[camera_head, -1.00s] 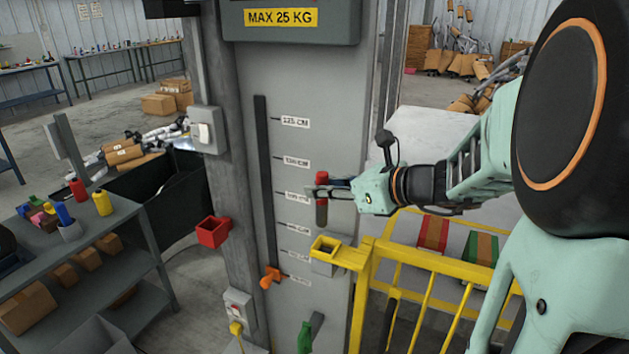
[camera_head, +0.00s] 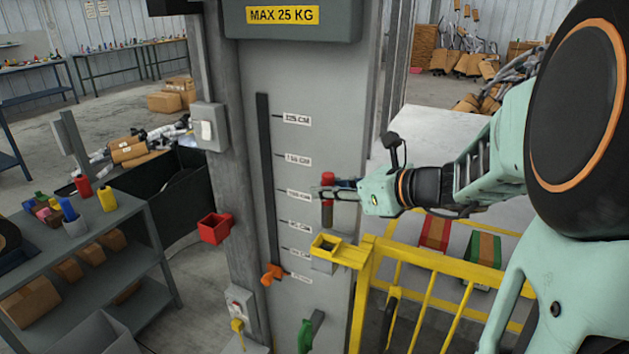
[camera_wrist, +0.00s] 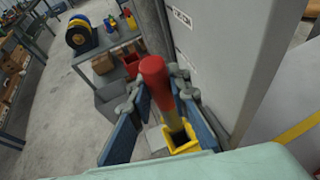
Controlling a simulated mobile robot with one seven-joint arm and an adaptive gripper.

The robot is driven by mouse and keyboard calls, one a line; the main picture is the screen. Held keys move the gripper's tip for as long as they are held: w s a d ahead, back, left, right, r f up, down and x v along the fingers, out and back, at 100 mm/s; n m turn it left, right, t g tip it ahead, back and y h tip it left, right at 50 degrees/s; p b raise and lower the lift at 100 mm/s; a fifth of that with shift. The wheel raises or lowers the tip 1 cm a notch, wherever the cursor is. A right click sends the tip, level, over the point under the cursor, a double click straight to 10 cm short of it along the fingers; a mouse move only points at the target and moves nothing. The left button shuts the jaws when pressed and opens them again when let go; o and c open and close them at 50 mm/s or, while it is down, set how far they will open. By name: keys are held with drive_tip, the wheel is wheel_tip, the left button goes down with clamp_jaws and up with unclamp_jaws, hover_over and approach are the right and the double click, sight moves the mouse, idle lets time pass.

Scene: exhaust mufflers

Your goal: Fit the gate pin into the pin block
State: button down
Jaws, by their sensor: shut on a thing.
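The gate pin (camera_head: 328,204) has a red top and a dull metal lower part. It hangs upright in my gripper (camera_head: 326,193), whose fingers are shut around it just below the red top. In the wrist view the pin's red top (camera_wrist: 153,70) shows between the fingers. The yellow pin block (camera_head: 325,246) is an open square socket on the end of the yellow gate. The pin's lower end is above the block and apart from it in the head view. In the wrist view the block's opening (camera_wrist: 178,137) shows just past the pin, partly hidden by it.
A red open box (camera_head: 214,228) is fixed to the grey column at left. The yellow gate rail (camera_head: 400,260) runs right from the block. An orange pointer (camera_head: 272,275) sits on the scale slot. A grey panel (camera_head: 335,110) stands close behind the pin.

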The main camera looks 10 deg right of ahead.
sight(327, 226)
drive_tip(key=shift+f+b, duration=3.65)
drive_tip(key=shift+f, duration=1.15)
drive_tip(key=c, duration=1.7)
unclamp_jaws()
drive_tip(key=shift+c, duration=0.2)
drive_tip(key=v, duration=1.2)
